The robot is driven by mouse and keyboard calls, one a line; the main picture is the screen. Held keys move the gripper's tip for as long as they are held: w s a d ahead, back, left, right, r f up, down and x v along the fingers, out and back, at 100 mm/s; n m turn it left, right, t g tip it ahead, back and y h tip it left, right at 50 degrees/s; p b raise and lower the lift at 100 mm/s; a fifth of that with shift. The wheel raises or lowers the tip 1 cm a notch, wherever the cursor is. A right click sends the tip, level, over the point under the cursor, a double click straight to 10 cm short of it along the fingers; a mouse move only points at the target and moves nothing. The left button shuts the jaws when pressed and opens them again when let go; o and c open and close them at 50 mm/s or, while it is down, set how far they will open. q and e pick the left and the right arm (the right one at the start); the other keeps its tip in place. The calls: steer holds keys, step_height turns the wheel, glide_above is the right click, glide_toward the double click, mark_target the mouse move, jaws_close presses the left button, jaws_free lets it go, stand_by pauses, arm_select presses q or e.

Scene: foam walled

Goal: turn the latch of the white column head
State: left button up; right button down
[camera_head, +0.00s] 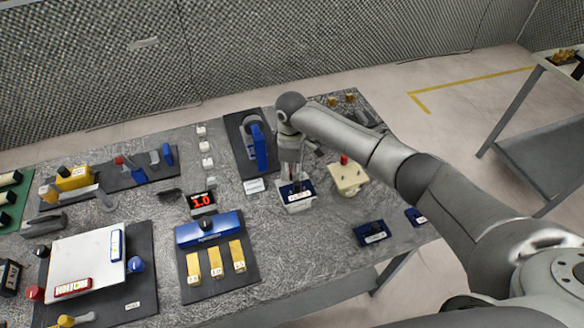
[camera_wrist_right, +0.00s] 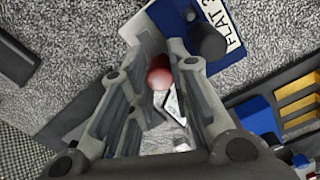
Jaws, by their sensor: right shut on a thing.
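A small white unit with a blue labelled top, likely the white column head (camera_head: 299,207), stands on the grey bench right of centre in the head view. Its blue plate (camera_wrist_right: 226,22), with a black knob and a partly visible "FLAT" label, shows at the top of the wrist view. My right gripper (camera_head: 291,176) points down onto it from above. In the wrist view a red ball knob (camera_wrist_right: 159,72), apparently the latch, sits between the right fingertips, which are closed on it. The fingers hide the rest of the latch. My left gripper is not in view.
A cream block with a red knob (camera_head: 347,178) stands close right of the gripper. A dark panel with a blue handle (camera_head: 259,147) is behind left. A blue unit with yellow blocks (camera_head: 207,232) lies front left. Small blue labelled blocks (camera_head: 371,233) lie front right.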

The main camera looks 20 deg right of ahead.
steer(key=shift+s+a+f+n, duration=0.15)
steer(key=shift+s+n, duration=0.05)
steer(key=shift+n, duration=0.9)
steer(key=c, duration=1.3)
jaws_free()
steer(key=shift+w+f, duration=0.15)
